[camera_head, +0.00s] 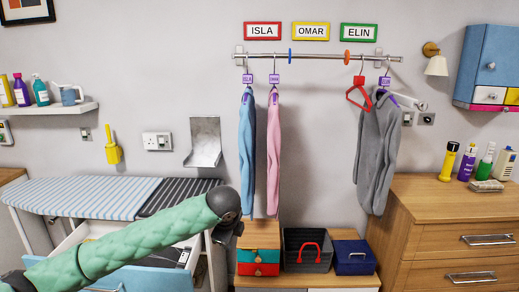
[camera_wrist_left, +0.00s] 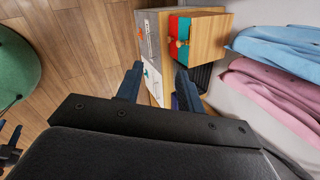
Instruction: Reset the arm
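My left arm (camera_head: 130,245), in a green padded sleeve, reaches in from the left in the head view, in front of the ironing board and open drawer. Its dark end joint (camera_head: 229,204) is left of the hanging blue garment; the fingers cannot be made out there. In the left wrist view my left gripper (camera_wrist_left: 158,78) has its two fingers apart with nothing between them. Beyond them are the wooden unit with red and teal boxes (camera_wrist_left: 180,38) and the floor.
Blue (camera_head: 247,150), pink (camera_head: 273,155) and grey (camera_head: 377,155) garments hang from the wall rail (camera_head: 320,57). A striped ironing board (camera_head: 90,196) is at left. A dark basket (camera_head: 307,249) and blue box (camera_head: 354,257) sit low beside the wooden dresser (camera_head: 450,225).

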